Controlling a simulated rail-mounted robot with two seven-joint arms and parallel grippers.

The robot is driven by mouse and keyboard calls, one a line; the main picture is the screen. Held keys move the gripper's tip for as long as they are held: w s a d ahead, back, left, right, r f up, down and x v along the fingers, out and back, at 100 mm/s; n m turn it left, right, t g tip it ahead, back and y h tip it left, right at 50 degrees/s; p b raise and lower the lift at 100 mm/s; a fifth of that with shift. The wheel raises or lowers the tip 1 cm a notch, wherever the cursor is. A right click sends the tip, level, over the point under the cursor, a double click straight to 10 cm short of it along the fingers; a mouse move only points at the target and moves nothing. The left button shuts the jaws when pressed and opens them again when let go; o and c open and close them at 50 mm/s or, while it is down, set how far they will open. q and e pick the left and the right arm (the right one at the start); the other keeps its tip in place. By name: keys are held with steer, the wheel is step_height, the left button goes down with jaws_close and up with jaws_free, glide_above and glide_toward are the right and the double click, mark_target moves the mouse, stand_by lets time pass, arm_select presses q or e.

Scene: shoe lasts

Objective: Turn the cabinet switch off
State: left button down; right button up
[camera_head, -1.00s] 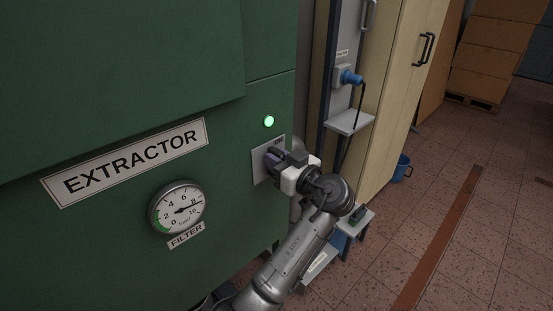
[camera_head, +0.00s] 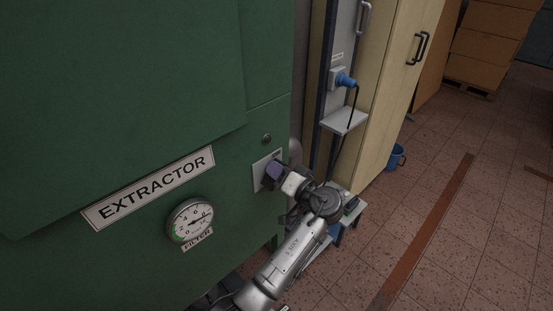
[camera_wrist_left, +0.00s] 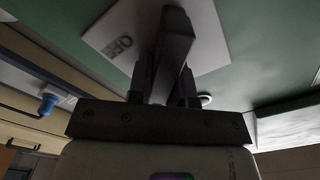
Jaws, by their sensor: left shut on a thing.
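The extractor cabinet (camera_head: 120,110) is a large green box on the left of the head view. Its pale switch plate (camera_head: 258,171) is on the lower right of the front, below a round indicator lamp (camera_head: 266,139) that is dark. My left gripper (camera_head: 273,172) is at the plate, shut on the dark switch handle (camera_wrist_left: 176,38), and mostly hides it in the head view. In the left wrist view the plate (camera_wrist_left: 112,28) shows the letters OFF beside the handle. My right gripper is not in view.
A round filter gauge (camera_head: 190,221) and an EXTRACTOR label (camera_head: 150,188) are on the cabinet front. To the right are a blue plug (camera_head: 345,80), a small shelf (camera_head: 344,121) and a tall cream cupboard (camera_head: 396,90). The tiled floor at right is open.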

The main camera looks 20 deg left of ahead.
arm_select(q)
steer(key=m+p, duration=0.3)
steer(key=shift+w+m+p, duration=0.15)
steer(key=shift+m+p, duration=0.2)
steer(key=shift+m, duration=0.05)
steer(key=shift+d+f+m+p, duration=0.1)
steer(key=shift+f+m+p, duration=0.05)
steer(key=shift+m+p, duration=1.05)
steer(key=shift+f+m+p, duration=0.2)
steer(key=shift+m+p, duration=0.3)
steer(key=shift+m, duration=0.2)
steer(key=shift+f+m+p, duration=0.15)
steer(key=shift+m+p, duration=0.35)
steer(key=shift+m, duration=0.2)
steer(key=c, duration=1)
jaws_free()
steer(key=shift+c, duration=0.2)
steer(key=shift+d, duration=0.1)
